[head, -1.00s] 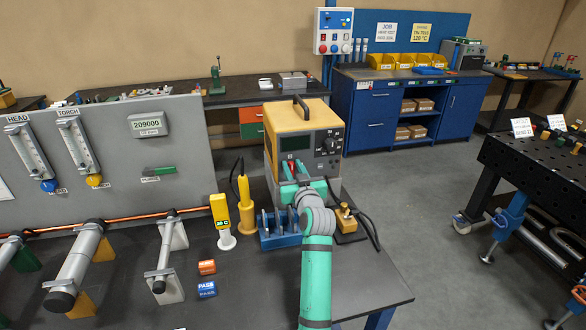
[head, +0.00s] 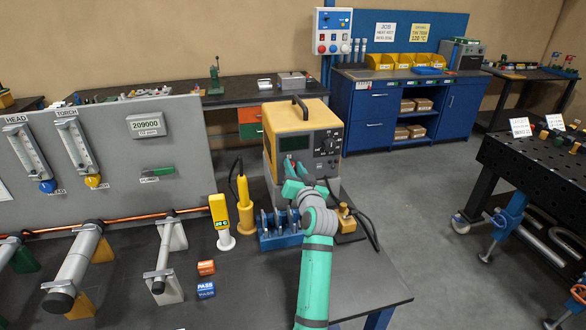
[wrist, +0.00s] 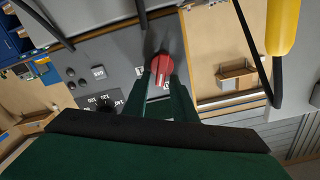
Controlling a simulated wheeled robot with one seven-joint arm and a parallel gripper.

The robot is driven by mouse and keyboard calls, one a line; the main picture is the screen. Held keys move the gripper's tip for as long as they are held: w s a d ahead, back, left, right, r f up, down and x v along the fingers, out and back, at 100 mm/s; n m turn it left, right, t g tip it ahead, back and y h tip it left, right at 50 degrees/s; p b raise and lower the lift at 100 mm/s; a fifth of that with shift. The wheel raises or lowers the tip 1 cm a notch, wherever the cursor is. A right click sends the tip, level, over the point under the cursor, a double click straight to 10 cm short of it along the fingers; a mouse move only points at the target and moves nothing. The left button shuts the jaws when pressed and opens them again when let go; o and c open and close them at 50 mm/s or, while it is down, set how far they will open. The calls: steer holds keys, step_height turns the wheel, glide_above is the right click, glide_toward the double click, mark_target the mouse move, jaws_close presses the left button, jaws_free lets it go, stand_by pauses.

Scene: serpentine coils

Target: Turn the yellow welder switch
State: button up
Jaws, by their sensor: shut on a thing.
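My gripper (head: 287,165) is at the lower left of that front and covers most of the switch in the head view. In the wrist view the red switch knob (wrist: 161,70), with a pale line across it, sits on the welder's grey panel (wrist: 120,68). My fingertips (wrist: 163,80) are closed on the knob's two sides. The exact turn angle is hard to tell.
A blue holder (head: 280,236) with tools stands below my arm. A yellow iron (head: 245,205) in a stand is to its left, and a brass-coloured piece (head: 346,219) to its right. A black cable runs beside the welder. The bench's front right is clear.

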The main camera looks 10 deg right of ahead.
steer(key=m, duration=0.4)
steer(key=f+m, duration=0.1)
steer(key=m, duration=0.3)
steer(key=d+f+m, duration=0.1)
steer(key=m, duration=0.4)
steer(key=shift+m, duration=0.3)
stand_by(0.4)
steer(key=o, duration=0.7)
steer(key=shift+a, duration=0.1)
